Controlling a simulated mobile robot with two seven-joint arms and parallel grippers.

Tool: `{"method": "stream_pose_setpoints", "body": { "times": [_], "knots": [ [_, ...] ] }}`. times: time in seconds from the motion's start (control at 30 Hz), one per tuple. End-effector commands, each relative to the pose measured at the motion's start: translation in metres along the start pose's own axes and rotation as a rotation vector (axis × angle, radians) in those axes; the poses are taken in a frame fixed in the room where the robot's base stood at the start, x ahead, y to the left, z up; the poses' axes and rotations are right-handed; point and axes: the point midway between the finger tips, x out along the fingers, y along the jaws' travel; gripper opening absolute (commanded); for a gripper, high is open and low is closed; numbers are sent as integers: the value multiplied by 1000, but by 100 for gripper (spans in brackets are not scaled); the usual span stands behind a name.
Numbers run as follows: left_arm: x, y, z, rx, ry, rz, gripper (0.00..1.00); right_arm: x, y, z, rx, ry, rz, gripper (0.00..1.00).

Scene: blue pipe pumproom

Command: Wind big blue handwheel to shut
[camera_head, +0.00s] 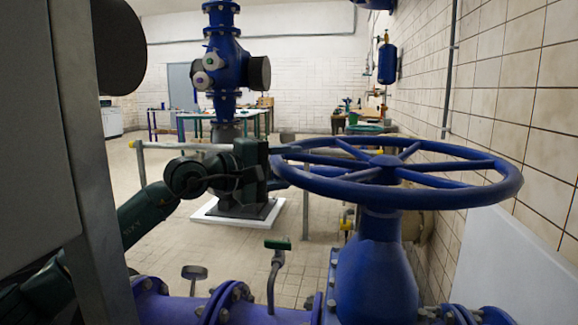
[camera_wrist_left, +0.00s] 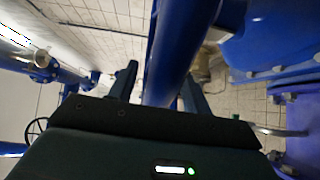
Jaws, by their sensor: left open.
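The big blue handwheel (camera_head: 445,197) lies almost level on top of a blue valve body (camera_head: 375,275) at the right of the head view. My left gripper (camera_head: 279,164) is at the left side of its rim, with the dark green arm coming in from the left. In the left wrist view the blue rim (camera_wrist_left: 172,50) runs between the two spread fingers of the left gripper (camera_wrist_left: 160,88). The jaws are open around the rim; I cannot tell whether either finger touches it. My right gripper is not in view.
Blue flanged pipework (camera_head: 210,308) runs below the wheel, with a small green-handled lever (camera_head: 277,244) standing up from it. A tiled wall (camera_head: 535,90) is close on the right. A blue valve column (camera_head: 223,60) and tables (camera_head: 245,117) stand farther back.

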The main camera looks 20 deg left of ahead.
Motion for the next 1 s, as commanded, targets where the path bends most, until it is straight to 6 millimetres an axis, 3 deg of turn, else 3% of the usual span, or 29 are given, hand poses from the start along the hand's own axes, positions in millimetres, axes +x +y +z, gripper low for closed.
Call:
{"method": "stream_pose_setpoints", "body": {
  "times": [0.33, 0.93, 1.0],
  "knots": [
    [5, 0, 0, 1, 0, 0, 49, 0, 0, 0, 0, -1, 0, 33],
    [4, 0, 0, 0, 0, -1, 0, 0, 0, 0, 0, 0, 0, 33],
    [4, 0, 0, 0, 0, -1, 0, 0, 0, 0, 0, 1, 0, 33]
  ]
}}
